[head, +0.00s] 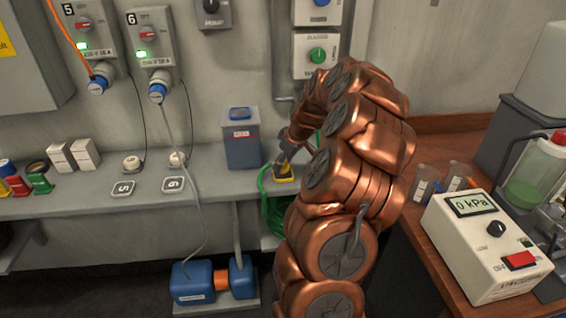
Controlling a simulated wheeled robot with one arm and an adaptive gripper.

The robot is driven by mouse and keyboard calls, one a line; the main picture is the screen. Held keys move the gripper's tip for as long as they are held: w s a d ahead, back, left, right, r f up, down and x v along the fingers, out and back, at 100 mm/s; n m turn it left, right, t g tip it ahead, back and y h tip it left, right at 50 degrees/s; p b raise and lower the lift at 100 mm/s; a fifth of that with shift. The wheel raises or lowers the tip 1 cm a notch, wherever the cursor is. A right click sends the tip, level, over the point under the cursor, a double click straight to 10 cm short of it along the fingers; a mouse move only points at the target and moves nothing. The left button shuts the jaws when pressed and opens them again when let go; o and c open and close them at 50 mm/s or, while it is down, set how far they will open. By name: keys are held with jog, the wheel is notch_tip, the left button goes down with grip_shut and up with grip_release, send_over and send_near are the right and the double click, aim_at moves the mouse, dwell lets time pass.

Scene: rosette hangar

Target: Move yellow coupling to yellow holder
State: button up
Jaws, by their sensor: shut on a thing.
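My gripper (284,160) is at the back shelf, partly hidden by my copper-coloured arm. It is shut on what looks like the yellow coupling (285,178), a small yellow piece at its dark fingertips, low over the shelf. I cannot tell whether this piece touches the shelf. A green hose (263,184) loops down beside it. At the far left of the shelf, a yellow piece (18,187) stands among red, blue and green ones; I cannot tell if it is the yellow holder.
A blue-grey box (241,140) stands on the shelf (225,183) just left of my gripper. Cables hang from sockets 5 (86,40) and 6 (150,40). A blue pump (195,281) sits below. A white gauge box (485,245) and beakers (425,183) occupy the right bench.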

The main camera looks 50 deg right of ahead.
jog(key=shift+f+b, duration=0.4)
jog(key=shift+f, duration=0.1)
jog(key=o, duration=1.2)
jog(key=shift+o, duration=0.2)
jog(key=v, duration=1.2)
jog(key=shift+w, duration=0.1)
